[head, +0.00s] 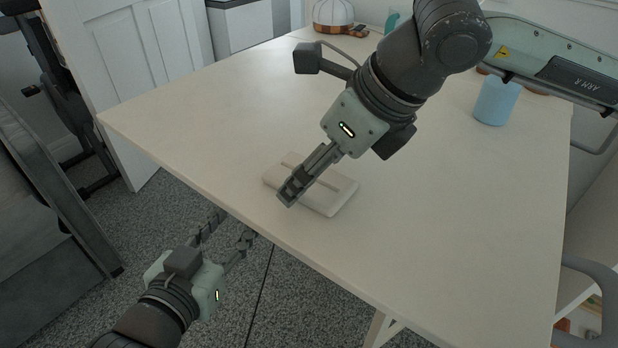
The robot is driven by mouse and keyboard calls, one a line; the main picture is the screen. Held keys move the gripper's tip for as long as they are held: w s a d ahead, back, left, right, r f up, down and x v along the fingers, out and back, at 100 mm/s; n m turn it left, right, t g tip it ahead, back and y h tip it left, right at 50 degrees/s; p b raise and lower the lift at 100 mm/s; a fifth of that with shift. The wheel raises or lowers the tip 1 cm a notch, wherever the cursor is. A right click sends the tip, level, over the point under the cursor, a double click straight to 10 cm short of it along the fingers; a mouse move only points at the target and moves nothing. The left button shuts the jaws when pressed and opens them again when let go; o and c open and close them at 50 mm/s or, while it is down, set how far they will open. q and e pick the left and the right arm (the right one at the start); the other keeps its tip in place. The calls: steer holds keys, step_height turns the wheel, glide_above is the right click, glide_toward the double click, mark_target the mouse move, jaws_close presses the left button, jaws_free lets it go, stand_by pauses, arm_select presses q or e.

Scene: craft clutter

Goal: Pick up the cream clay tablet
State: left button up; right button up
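The cream clay tablet (331,197) lies flat on the cream table, near its front left edge. It is a pale rectangular slab with a raised or grooved strip along its top. My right gripper (288,193) reaches down from the upper right, and its fingers cover part of the tablet's near left side. The fingers line up in this view, so their gap and any contact with the tablet are hidden. My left gripper (226,233) is low at the left, in front of the table edge and over the floor. Its fingers are spread and empty.
The table (450,240) is mostly clear around the tablet. A light blue cup (497,101) stands at the back right. A white domed object on a wooden base (333,14) is at the far edge. A grey piece of furniture (45,190) stands at the left.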

steer(key=c, duration=1.1)
steer(key=shift+r, duration=0.1)
steer(key=shift+c, duration=0.2)
